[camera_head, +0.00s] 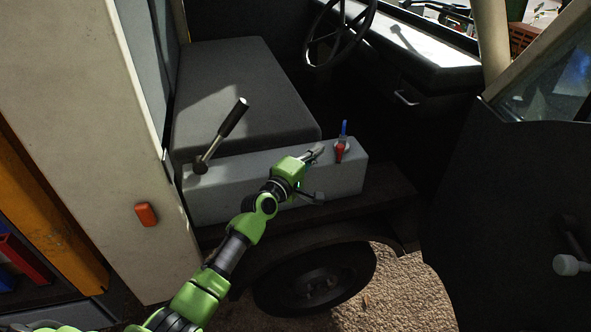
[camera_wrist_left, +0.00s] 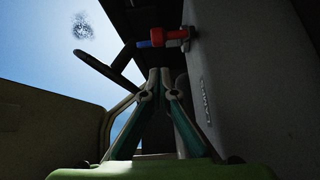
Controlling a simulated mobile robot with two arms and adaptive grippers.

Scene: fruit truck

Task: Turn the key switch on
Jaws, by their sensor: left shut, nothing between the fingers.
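The key switch (camera_head: 341,147) has a red body with a blue upper part and sits at the right end of the grey box beside the seat. It also shows in the left wrist view (camera_wrist_left: 163,38), with the blue part pointing left and the red part beside the grey panel. My left gripper (camera_head: 318,151) is shut and empty, just left of the switch and apart from it. In the left wrist view its two fingertips (camera_wrist_left: 160,74) meet below the switch. My right gripper is not in view.
The grey box (camera_head: 232,196) carries a black-handled lever (camera_head: 226,128) at its left end. Behind it are the seat (camera_head: 245,90), the steering wheel (camera_head: 340,30) and the dashboard. The open door (camera_head: 500,190) stands to the right, with a wheel (camera_head: 315,282) below.

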